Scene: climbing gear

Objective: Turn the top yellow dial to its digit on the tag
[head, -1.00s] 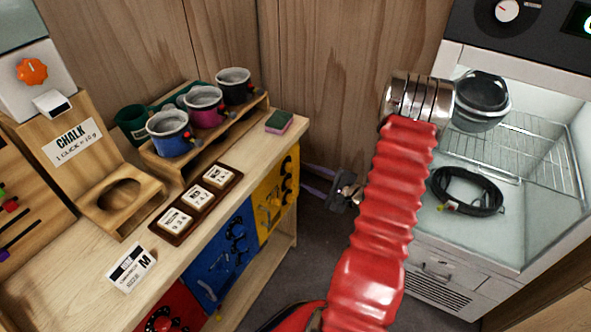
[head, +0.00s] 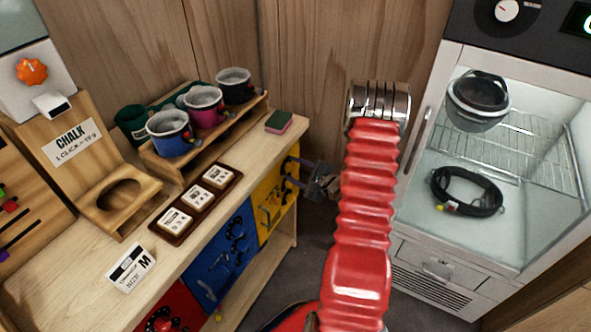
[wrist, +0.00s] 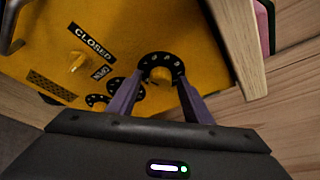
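The yellow panel (wrist: 110,30) carries dials with black digit rings; it shows on the bench front in the head view (head: 272,200). The dial nearest the wooden top edge, the top yellow dial (wrist: 160,74), has a yellow knob in the wrist view. My gripper (wrist: 160,84) has its two purple fingers apart, one each side of this knob; whether they touch it I cannot tell. In the head view my gripper (head: 300,180) is at the panel's right side, its fingertips partly hidden. Two smaller dials (wrist: 97,99) lie left of it. Three printed tags (head: 195,197) lie in a dark tray, digits too small to read surely.
A "CLOSED" label (wrist: 90,37) and a yellow knob (wrist: 77,62) are on the panel. The wooden bench edge (wrist: 237,45) runs close to my right finger. Blue (head: 220,260) and red panels adjoin. Mugs, a sponge (head: 279,122) and a card (head: 131,267) are on the bench.

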